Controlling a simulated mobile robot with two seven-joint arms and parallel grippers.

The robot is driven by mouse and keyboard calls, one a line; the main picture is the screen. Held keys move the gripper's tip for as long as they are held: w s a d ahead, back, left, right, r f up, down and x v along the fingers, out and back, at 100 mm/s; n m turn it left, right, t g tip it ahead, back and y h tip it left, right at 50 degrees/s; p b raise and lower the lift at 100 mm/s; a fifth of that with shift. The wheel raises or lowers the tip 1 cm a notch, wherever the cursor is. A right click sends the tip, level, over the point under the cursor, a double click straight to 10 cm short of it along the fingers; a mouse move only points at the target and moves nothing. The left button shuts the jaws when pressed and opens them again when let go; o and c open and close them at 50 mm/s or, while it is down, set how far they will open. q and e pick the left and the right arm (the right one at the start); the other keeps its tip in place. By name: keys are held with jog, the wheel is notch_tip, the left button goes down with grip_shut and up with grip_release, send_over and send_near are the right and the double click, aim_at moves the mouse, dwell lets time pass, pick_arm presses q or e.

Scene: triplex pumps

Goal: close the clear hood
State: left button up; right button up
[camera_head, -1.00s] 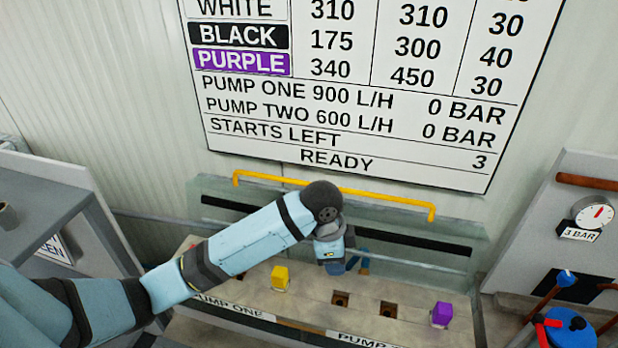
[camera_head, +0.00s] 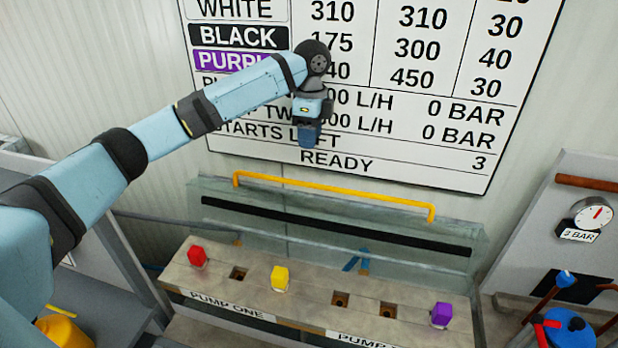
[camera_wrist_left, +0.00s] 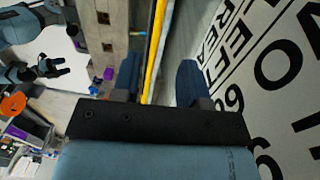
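The clear hood (camera_head: 260,219) stands raised behind the pump bench, a see-through panel with a dark strip across it. Its yellow handle bar (camera_head: 330,193) runs along the top edge. My left gripper (camera_head: 308,143) is above the bar, in front of the wall board, and apart from the hood. In the left wrist view its two blue fingers (camera_wrist_left: 158,78) are spread with nothing held; the yellow bar (camera_wrist_left: 156,45) shows beyond, between them. My right gripper (camera_wrist_left: 55,68) appears small at the left of the wrist view, its dark fingers apart and empty.
The bench (camera_head: 220,290) carries a red block (camera_head: 197,257), a yellow block (camera_head: 280,278) and a purple block (camera_head: 441,315) among open square holes. A gauge panel (camera_head: 580,190) stands at the right. The wall board (camera_head: 440,100) is close behind my left gripper.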

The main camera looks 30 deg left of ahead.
aim_at(309, 183)
pick_arm(q)
jog(key=f, duration=0.4)
jog(key=f+p, duration=0.1)
jog(key=f, duration=0.7)
jog(key=shift+s+p, duration=0.4)
jog(key=shift+d, duration=0.1)
grip_shut()
